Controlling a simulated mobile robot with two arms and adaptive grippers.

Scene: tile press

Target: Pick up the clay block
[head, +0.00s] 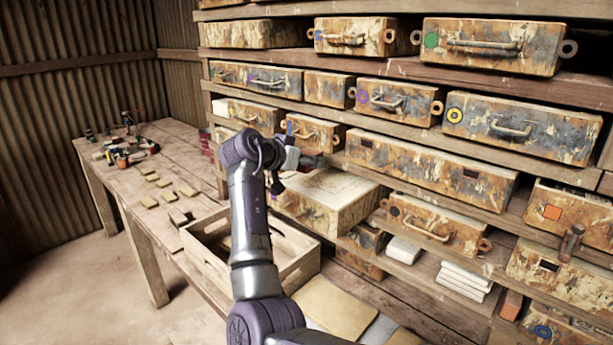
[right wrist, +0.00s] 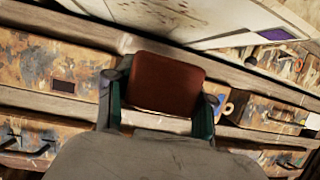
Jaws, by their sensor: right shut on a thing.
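The clay block (right wrist: 165,82) is a reddish-brown block with rounded corners in the right wrist view. My right gripper (right wrist: 160,98) is shut on it, with one finger on each side. In the head view my right gripper (head: 300,161) is held up in front of the shelves, above a pulled-out weathered box. Only a small dark red bit of the block (head: 312,161) shows there; the arm and fingers hide the rest. My left gripper is in neither view.
Shelves of rusty, paint-worn boxes (head: 490,128) fill the right side. An open wooden crate (head: 290,275) stands below my arm. A wooden workbench (head: 115,178) at the left holds several small tan tiles (head: 163,183) and coloured items. White slabs (head: 465,280) lie on a lower shelf.

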